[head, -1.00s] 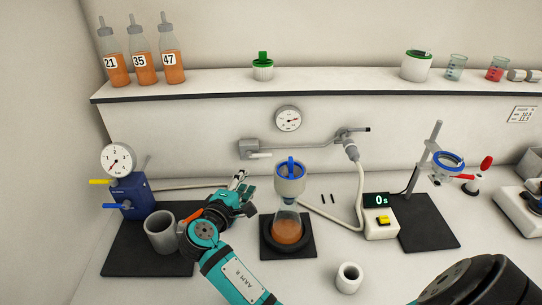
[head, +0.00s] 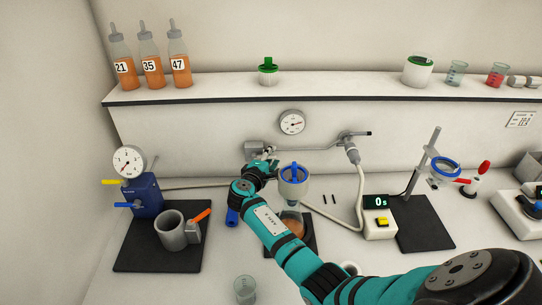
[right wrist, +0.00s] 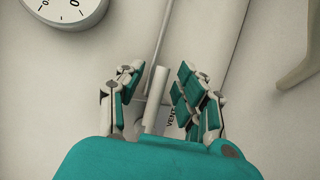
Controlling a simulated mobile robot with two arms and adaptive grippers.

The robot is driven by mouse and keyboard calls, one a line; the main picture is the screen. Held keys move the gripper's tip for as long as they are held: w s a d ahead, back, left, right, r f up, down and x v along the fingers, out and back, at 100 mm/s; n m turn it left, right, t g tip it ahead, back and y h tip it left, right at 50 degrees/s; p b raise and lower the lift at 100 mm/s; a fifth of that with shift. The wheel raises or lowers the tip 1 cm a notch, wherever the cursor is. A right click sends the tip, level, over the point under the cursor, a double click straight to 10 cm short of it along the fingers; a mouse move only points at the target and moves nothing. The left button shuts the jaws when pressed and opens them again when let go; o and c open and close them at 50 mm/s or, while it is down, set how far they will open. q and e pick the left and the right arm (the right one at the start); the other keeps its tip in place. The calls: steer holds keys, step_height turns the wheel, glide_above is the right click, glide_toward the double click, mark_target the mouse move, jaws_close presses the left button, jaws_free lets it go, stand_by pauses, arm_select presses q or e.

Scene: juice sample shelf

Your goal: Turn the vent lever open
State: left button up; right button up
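The vent lever (right wrist: 156,88) is a pale bar on the back wall. In the right wrist view it stands between the fingers of my right gripper (right wrist: 158,95), beside a partly covered VENT label (right wrist: 171,117). The fingers are apart, with gaps visible on both sides of the lever. In the head view my right gripper (head: 262,163) is at the wall just below the grey valve box (head: 254,149) and hides most of the lever. My left gripper is not in view.
A wall gauge (head: 292,122) is above. The blue-topped filter funnel (head: 294,182) stands close to the right of my gripper, on a flask partly hidden by my arm. A blue pump (head: 147,195) and grey cup (head: 170,232) stand left. A thin pipe runs right from the valve box.

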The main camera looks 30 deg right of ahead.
jaws_close()
stand_by(0.3)
stand_by(0.3)
